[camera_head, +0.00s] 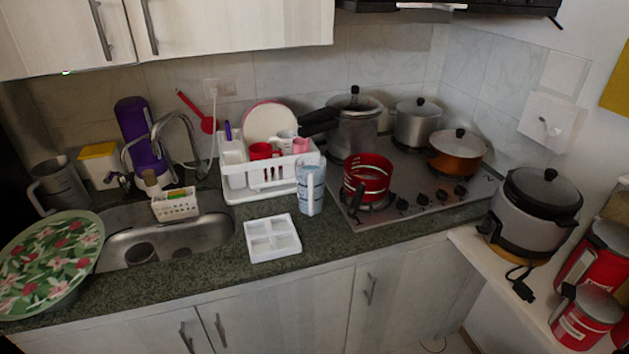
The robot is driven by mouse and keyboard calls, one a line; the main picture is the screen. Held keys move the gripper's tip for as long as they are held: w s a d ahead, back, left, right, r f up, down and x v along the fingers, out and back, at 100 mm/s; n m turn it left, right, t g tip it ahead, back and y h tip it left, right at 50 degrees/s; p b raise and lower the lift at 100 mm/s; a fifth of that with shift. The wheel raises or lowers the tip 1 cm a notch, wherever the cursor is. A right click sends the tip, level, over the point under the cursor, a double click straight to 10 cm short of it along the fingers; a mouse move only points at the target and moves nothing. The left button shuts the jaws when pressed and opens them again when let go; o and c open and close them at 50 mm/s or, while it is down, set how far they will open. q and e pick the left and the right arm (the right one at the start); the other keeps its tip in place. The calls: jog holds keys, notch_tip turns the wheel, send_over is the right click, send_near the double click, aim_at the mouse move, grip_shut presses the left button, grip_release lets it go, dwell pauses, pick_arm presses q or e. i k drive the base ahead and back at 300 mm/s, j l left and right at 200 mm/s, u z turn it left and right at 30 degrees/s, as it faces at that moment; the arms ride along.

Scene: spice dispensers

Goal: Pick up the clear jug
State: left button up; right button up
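A grey, see-through-looking jug (66,184) with a handle on its left side stands upright at the far left of the counter, behind the floral tray. A second clear vessel (311,188), tall and bluish, stands upright on the counter in front of the dish rack's right end. I cannot tell whether it has a handle. Neither of my grippers is in view, and nothing is touching either vessel.
A white compartment tray (272,237) lies in front of the white dish rack (240,196). The sink (160,241) and floral tray (48,262) are left. A stove with pots, including a red one (368,178), is right. Bare counter (335,234) lies at front centre.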

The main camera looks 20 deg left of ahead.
aim_at(311, 166)
jog(key=i+j+u, duration=0.15)
jog(key=i, duration=0.9)
jog(key=l, duration=0.15)
jog(key=u, duration=0.05)
